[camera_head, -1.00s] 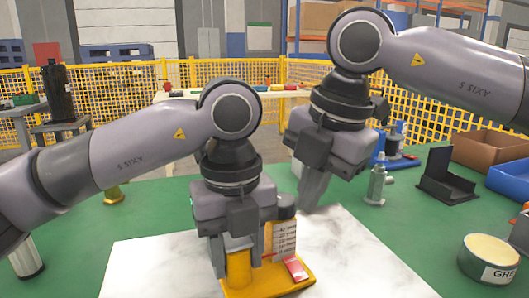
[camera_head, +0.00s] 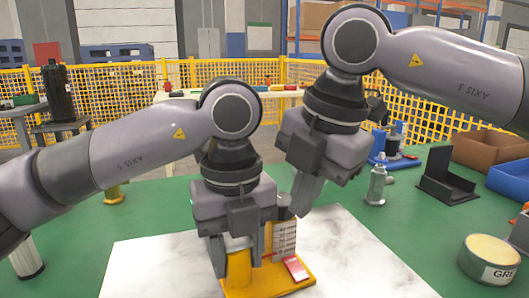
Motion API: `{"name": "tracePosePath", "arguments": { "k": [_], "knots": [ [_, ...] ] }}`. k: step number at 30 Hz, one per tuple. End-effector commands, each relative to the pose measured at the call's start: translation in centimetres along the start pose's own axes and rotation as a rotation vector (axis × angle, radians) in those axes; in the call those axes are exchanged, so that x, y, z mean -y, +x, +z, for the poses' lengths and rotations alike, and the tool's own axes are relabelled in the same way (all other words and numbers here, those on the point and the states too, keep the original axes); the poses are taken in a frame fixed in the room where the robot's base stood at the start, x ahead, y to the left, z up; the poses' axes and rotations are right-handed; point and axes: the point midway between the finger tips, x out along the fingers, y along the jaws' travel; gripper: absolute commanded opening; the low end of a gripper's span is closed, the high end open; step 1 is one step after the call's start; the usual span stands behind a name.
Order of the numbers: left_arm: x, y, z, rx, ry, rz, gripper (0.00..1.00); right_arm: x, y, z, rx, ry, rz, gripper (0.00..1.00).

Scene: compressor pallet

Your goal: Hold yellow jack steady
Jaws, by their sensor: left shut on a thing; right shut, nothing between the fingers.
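The yellow jack (camera_head: 238,268) stands on the white marbled sheet, with a yellow base (camera_head: 265,281), an upright plate marked with a scale (camera_head: 284,239) and a red-and-white piece (camera_head: 296,268) on its base. My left gripper (camera_head: 238,265) points down and is shut on the jack's yellow cylinder, one finger on each side. My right gripper (camera_head: 303,202) is shut and empty. Its fingertips are just above and behind the scale plate, close to the top of the jack. I cannot tell whether they touch it.
A metal fitting (camera_head: 376,186) and a black holder (camera_head: 448,177) stand on the green table to the right. A round tin (camera_head: 488,262) is at the right front. Brown (camera_head: 492,151) and blue bins are at the right edge. The white sheet (camera_head: 370,265) is clear right of the jack.

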Motion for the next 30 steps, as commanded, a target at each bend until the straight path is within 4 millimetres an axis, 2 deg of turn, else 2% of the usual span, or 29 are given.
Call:
{"name": "tracePosePath", "arguments": {
  "k": [1,15,30],
  "knots": [
    [0.1,0.5,-0.2,-0.007,0.008,0.006,0.00,0.0,0.1,-0.3,-0.002,-0.002,0.001,0.00],
    [0.1,0.5,-0.2,-0.007,0.007,0.007,0.00,-0.3,0.2,-1.5,-0.003,-0.003,0.002,0.00],
    [0.1,0.5,-0.3,-0.007,0.009,0.006,0.00,-0.3,0.1,-1.6,-0.003,-0.003,0.005,0.00]
  ]
}}
